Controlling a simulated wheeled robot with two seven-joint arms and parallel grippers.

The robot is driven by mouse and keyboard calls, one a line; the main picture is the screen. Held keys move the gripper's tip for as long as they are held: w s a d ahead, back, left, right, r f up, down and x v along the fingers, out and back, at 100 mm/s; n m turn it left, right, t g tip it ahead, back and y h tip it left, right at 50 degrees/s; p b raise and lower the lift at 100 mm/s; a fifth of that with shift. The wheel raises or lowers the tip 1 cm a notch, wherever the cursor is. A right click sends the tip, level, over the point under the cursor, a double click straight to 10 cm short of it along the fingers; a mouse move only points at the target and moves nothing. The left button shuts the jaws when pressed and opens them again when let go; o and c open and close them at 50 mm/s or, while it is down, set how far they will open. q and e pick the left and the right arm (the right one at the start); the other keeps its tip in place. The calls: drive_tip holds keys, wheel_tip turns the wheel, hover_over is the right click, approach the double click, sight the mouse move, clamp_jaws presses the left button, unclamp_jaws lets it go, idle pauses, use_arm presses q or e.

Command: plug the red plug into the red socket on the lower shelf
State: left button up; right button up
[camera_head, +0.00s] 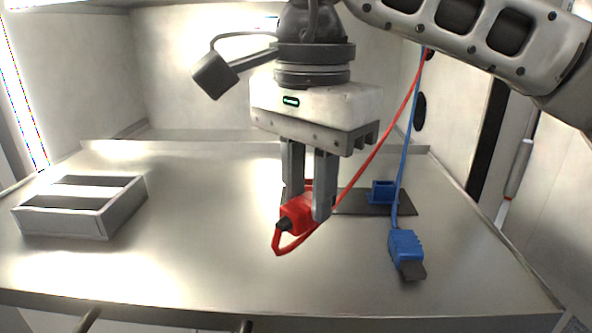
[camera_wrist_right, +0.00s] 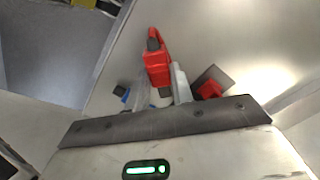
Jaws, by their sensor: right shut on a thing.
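My right gripper (camera_head: 307,207) is shut on the red plug (camera_head: 297,213) and holds it above the metal shelf (camera_head: 200,265). The plug's dark end points to the lower left in the head view, and its red cable loops below it and runs to the upper right. The wrist view also shows the red plug (camera_wrist_right: 157,68) at the fingertips of the right gripper (camera_wrist_right: 165,85). The red socket (camera_wrist_right: 209,89) shows on a dark plate in the wrist view, apart from the plug. In the head view the fingers mostly hide that socket. My left gripper is not in view.
A blue socket (camera_head: 382,190) sits on the dark base plate (camera_head: 360,208) behind and right of the gripper. A blue plug (camera_head: 405,250) lies front right, with its blue cable rising. A grey divided tray (camera_head: 62,222) stands on the left. The shelf between is clear.

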drive_tip(key=shift+w+d+f+n, duration=0.2)
drive_tip(key=shift+w+f+n, duration=0.15)
drive_tip(key=shift+n, duration=0.55)
drive_tip(key=shift+f, duration=0.2)
drive_tip(key=shift+f+b, duration=0.4)
drive_tip(key=shift+b, duration=0.1)
wheel_tip(320, 180, down, 2)
drive_tip(key=shift+f+b, duration=0.25)
drive_tip(key=shift+b, duration=0.9)
drive_tip(key=shift+f+b, duration=0.35)
drive_tip(key=shift+f, duration=0.1)
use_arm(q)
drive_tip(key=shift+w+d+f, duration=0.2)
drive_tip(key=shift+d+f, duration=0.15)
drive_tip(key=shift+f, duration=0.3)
use_arm(e)
drive_tip(key=shift+f, duration=0.1)
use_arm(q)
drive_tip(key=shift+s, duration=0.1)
use_arm(e)
drive_tip(key=o, duration=1)
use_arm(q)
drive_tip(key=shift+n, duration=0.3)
